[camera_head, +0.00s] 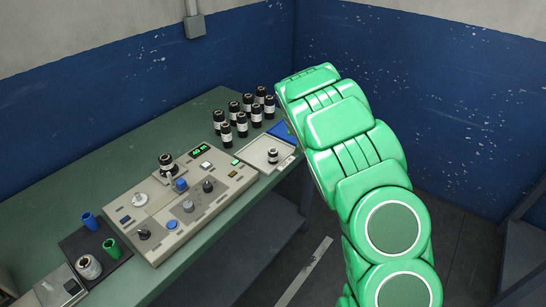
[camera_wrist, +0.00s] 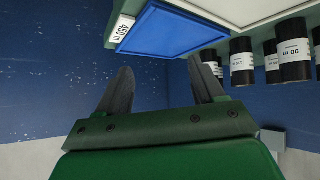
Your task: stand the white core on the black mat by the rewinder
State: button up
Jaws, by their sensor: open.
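The black mat (camera_head: 118,265) lies at the near left end of the green bench. A blue core (camera_head: 89,220) and a green core (camera_head: 110,247) stand on it. A whitish ring-shaped piece (camera_head: 88,267) sits at the mat's near edge, beside a grey device (camera_head: 60,290), perhaps the rewinder. I cannot tell whether this piece is the white core or a wound roll. My gripper (camera_wrist: 163,75) is open and empty in the wrist view, far from the mat. The head view shows my green arm, with the jaws hidden.
Several black rolls with white labels (camera_head: 226,133) stand at the bench's far end; some show in the wrist view (camera_wrist: 293,52). A blue tray (camera_head: 282,132) and a white tray (camera_head: 258,152) with one roll lie nearby. A control panel (camera_head: 212,192) with knobs fills the bench's middle.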

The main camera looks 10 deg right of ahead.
aim_at(272, 153)
jog(key=shift+w+a+m, duration=0.15)
jog(key=shift+w+m, duration=0.1)
jog(key=shift+m, duration=0.15)
jog(key=shift+a+m+g+h, duration=0.1)
jog(key=shift+m+g+h, duration=0.25)
jog(key=shift+g, duration=0.25)
jog(key=shift+s+a+f+m+g, duration=0.1)
jog(key=shift+a+f+m+g, duration=0.05)
jog(key=shift+a+m+g, duration=0.55)
jog(key=s+a+r+g, duration=0.1)
jog(key=s+a+g, duration=0.1)
jog(key=a, duration=0.1)
jog(key=s+a+m+g+y, duration=0.1)
jog(key=s+a+g, duration=0.1)
jog(key=a, duration=0.1)
jog(key=s+a+r+m+g+y, duration=0.1)
jog(key=s+a+g, duration=0.1)
jog(key=a, duration=0.2)
jog(key=shift+r+g+y, duration=0.25)
jog(key=shift+r+g, duration=0.05)
jog(key=shift+s+f, duration=0.1)
jog(key=shift+f, duration=0.25)
jog(key=shift+s+d+f, duration=0.15)
jog(key=shift+f, duration=1.65)
jog(key=shift+s+d+f, duration=0.1)
jog(key=shift+d+f, duration=0.05)
jog(key=shift+f, duration=1.6)
jog(key=shift+c, duration=0.5)
